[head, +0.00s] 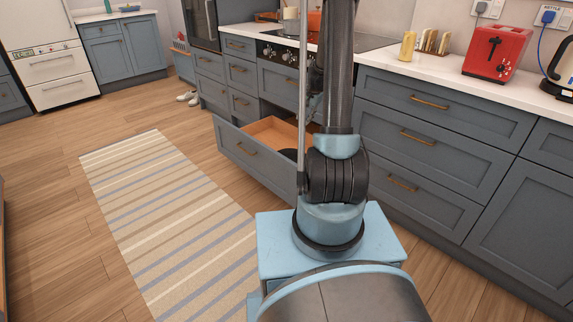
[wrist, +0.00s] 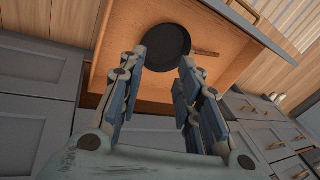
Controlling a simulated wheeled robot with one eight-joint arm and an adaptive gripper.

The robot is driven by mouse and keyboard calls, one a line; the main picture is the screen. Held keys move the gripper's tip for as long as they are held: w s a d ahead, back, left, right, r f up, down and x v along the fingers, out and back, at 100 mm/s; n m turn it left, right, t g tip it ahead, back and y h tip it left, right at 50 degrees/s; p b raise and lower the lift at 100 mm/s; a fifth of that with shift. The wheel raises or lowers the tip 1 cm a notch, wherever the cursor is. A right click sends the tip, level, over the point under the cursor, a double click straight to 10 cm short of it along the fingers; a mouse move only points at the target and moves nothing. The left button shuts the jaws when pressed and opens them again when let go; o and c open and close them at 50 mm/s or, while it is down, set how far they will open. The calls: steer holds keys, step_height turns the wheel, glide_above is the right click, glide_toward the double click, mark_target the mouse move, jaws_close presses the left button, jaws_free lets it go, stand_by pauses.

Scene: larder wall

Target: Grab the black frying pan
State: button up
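The black frying pan (wrist: 167,42) lies in an open wooden-lined drawer (wrist: 125,38) in the wrist view. A thin brown piece at its right may be its handle; I cannot tell for sure. My gripper (wrist: 161,66) is open and empty, its two fingers pointing toward the pan, with the pan seen beyond and between the fingertips. No contact shows. In the head view the open drawer (head: 240,149) is partly hidden by my arm. Only a small dark part, likely the pan (head: 289,154), shows there, and my gripper is out of sight.
Blue-grey cabinets with closed drawers flank the open drawer. On the counter (head: 437,69) stand a red toaster (head: 495,52), a kettle (head: 560,75) and several jars. A striped rug (head: 165,215) lies on the wooden floor at left, where there is free room.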

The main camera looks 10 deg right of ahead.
steer(key=shift+w+d+f+m+t, duration=0.2)
steer(key=shift+w+f+m, duration=0.45)
steer(key=shift+w+f, duration=4.2)
steer(key=shift+w+d+f+m, duration=0.3)
steer(key=shift+f+m, duration=0.4)
steer(key=shift+f, duration=8.55)
steer(key=shift+w+d+f+m+t, duration=0.2)
steer(key=shift+w+f+m, duration=0.45)
steer(key=shift+w+f, duration=4.2)
steer(key=s+f, duration=0.4)
steer(key=shift+s+f, duration=0.2)
steer(key=shift+s, duration=0.05)
jaws_close()
